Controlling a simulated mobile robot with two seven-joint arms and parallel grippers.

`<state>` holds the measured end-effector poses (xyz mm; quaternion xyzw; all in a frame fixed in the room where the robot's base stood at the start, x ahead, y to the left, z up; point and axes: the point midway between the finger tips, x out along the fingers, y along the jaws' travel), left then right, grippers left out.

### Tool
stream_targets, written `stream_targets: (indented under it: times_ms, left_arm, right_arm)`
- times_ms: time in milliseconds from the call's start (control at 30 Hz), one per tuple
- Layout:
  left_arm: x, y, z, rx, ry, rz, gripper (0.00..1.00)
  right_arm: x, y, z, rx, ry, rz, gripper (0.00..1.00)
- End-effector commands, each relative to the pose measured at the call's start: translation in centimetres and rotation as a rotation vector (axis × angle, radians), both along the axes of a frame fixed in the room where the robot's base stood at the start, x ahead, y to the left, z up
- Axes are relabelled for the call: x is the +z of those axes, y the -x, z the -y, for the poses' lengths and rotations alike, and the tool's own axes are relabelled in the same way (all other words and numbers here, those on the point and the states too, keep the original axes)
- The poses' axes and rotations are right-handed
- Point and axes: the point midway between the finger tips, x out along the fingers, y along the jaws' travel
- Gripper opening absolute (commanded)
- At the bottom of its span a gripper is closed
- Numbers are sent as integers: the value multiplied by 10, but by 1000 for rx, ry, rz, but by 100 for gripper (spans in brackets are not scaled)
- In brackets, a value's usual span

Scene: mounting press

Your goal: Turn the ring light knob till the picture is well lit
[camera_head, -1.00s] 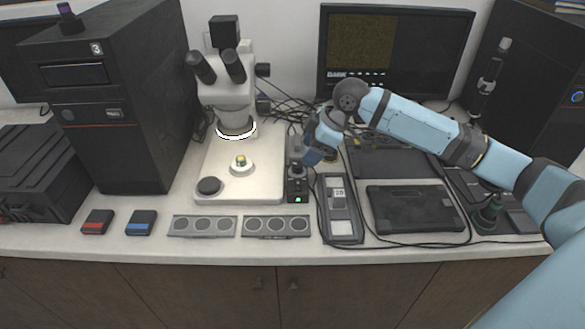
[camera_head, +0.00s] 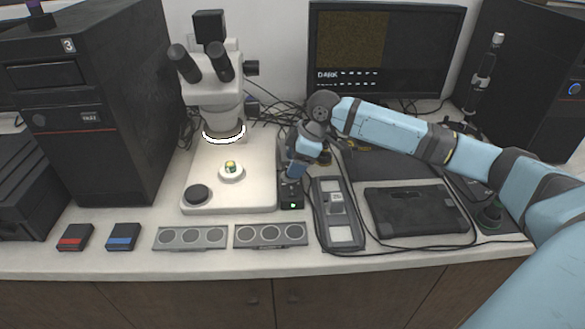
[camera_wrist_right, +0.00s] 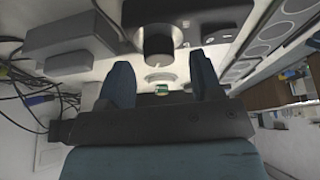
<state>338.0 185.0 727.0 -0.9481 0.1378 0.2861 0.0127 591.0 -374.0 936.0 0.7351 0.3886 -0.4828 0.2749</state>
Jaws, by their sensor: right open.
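The ring light control box (camera_head: 291,201) stands right of the microscope base, with a green lamp on its front. Its black knob (camera_wrist_right: 157,42) shows in the right wrist view; in the head view my gripper hides it. My right gripper (camera_head: 292,176) points down at the box; it also shows in the right wrist view (camera_wrist_right: 161,72). Its blue fingers are open, with the knob just beyond the gap; I cannot tell if they touch it. The ring light (camera_head: 223,134) under the microscope glows white. The monitor (camera_head: 388,50) shows a dark olive picture and the word DARK.
The microscope (camera_head: 216,92) and its pale base (camera_head: 255,165) are close left of the gripper. A grey device (camera_head: 337,213) and a black tablet-like case (camera_head: 416,209) lie right. Loose cables run behind. Grey trays with round wells (camera_head: 190,238) line the front.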

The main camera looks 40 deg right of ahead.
Motion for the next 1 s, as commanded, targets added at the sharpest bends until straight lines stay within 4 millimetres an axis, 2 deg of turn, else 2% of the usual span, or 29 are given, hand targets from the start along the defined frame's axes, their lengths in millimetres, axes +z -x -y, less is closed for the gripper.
stream_targets:
  times_ms: [167, 467, 500, 700, 1000]
  left_arm:
    - [-1, 0, 1, -1, 0, 1, 43]
    - [-1, 0, 2, 0, 3, 2, 43]
    - [-1, 0, 2, 0, 3, 2, 43]
    - [0, 0, 2, 1, 4, 3, 43]
    - [8, 0, 2, 2, 7, 1, 43]
  right_arm:
    - [-15, -4, -4, -1, 1, 0, 59]
    - [-17, -4, -5, 0, 0, 1, 59]
    - [-17, -4, -5, 0, 0, 1, 57]
    - [-17, -4, -5, 0, 1, 0, 11]
    - [-15, -4, -6, -25, 1, -1, 10]
